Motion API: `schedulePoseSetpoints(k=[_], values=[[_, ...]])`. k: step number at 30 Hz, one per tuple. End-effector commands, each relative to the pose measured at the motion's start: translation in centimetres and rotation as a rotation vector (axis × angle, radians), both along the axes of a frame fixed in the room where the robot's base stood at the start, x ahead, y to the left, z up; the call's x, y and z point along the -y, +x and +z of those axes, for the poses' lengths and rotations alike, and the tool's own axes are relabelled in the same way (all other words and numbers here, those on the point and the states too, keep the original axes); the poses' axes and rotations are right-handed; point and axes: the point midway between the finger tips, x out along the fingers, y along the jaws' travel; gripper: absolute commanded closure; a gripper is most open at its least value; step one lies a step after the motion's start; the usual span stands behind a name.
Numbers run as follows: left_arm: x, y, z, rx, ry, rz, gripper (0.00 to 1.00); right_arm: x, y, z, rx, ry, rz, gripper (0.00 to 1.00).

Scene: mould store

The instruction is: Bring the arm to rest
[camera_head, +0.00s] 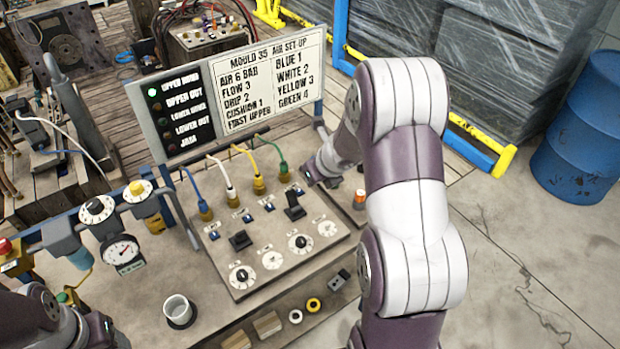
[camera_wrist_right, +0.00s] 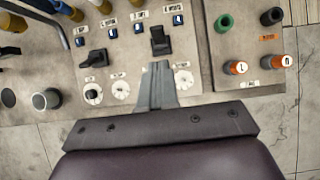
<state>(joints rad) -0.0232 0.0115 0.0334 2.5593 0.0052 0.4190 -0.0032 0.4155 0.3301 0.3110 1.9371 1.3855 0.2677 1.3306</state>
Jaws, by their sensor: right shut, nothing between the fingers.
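My right arm comes in from the right in the head view, and its wrist (camera_head: 325,165) is over the right side of the control panel (camera_head: 225,268). In the right wrist view my right gripper (camera_wrist_right: 161,72) is shut and empty. Its fingertips appear just below a black lever switch (camera_wrist_right: 160,40); I cannot tell whether they touch it. The same lever (camera_head: 294,207) and a second black lever (camera_head: 240,240) show in the head view. Part of my left arm (camera_head: 50,318) shows at the lower left corner; its fingers are not visible.
A sign board (camera_head: 240,90) stands behind the panel, with coloured hoses (camera_head: 243,160) below it. A white cup (camera_head: 178,310) and a gauge (camera_head: 122,252) are at left. Wooden blocks (camera_head: 268,324) lie in front. A blue drum (camera_head: 590,130) stands at right on open floor.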

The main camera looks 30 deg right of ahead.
Motion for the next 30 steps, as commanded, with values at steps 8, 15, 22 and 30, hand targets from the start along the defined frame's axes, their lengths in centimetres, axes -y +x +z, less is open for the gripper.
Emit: schedulePoseSetpoints(k=[8, 15, 22, 30], values=[[0.0, 0.0, 0.1, 0.000, 0.000, 0.000, 0.40, 0.0, -0.1, 0.3, 0.000, 0.000, 0.000, 1.00], [0.0, 0.0, 0.1, 0.000, 0.000, 0.000, 0.40, 0.0, -0.1, 0.3, 0.000, 0.000, 0.000, 1.00], [0.0, 0.0, 0.1, 0.000, 0.000, 0.000, 0.40, -1.0, -1.7, -0.6, -0.028, -0.179, 0.371, 1.00], [0.0, 0.0, -1.8, 0.000, 0.000, 0.000, 0.40, -10.0, -16.3, -1.7, -0.016, -0.806, 2.398, 1.00]])
